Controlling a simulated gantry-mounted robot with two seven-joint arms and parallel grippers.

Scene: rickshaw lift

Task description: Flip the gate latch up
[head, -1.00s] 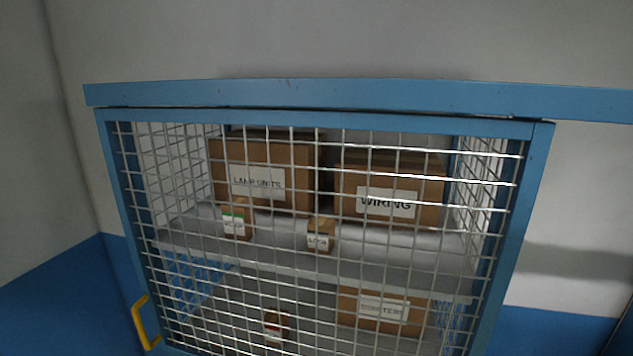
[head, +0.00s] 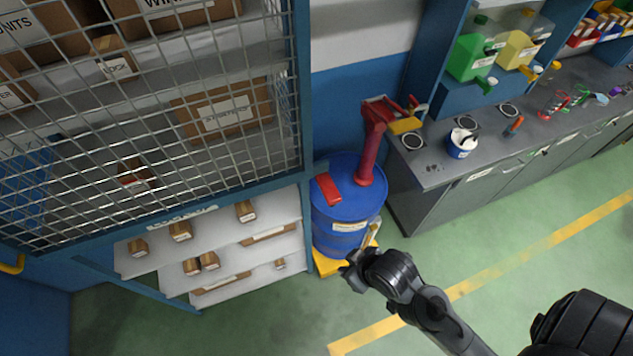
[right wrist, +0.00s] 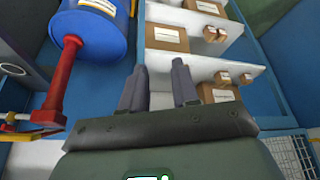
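The mesh gate (head: 150,110) with its blue frame fills the upper left of the head view, closed in front of boxed shelves. A yellow handle (head: 12,264) shows at the gate's lower left, cut by the picture edge. I cannot make out a separate latch. My right gripper (head: 352,272) is low in the head view, right of the gate and apart from it, in front of the blue drum. In the right wrist view its two fingers (right wrist: 158,80) stand apart with nothing between them. My left gripper is not in view.
A blue drum (head: 345,225) with a red hand pump (head: 370,145) stands right of the cage. Open shelves (head: 230,235) with small boxes sit below the gate. A workbench (head: 440,165) with cans and tools runs along the right. The green floor (head: 270,320) is clear in front.

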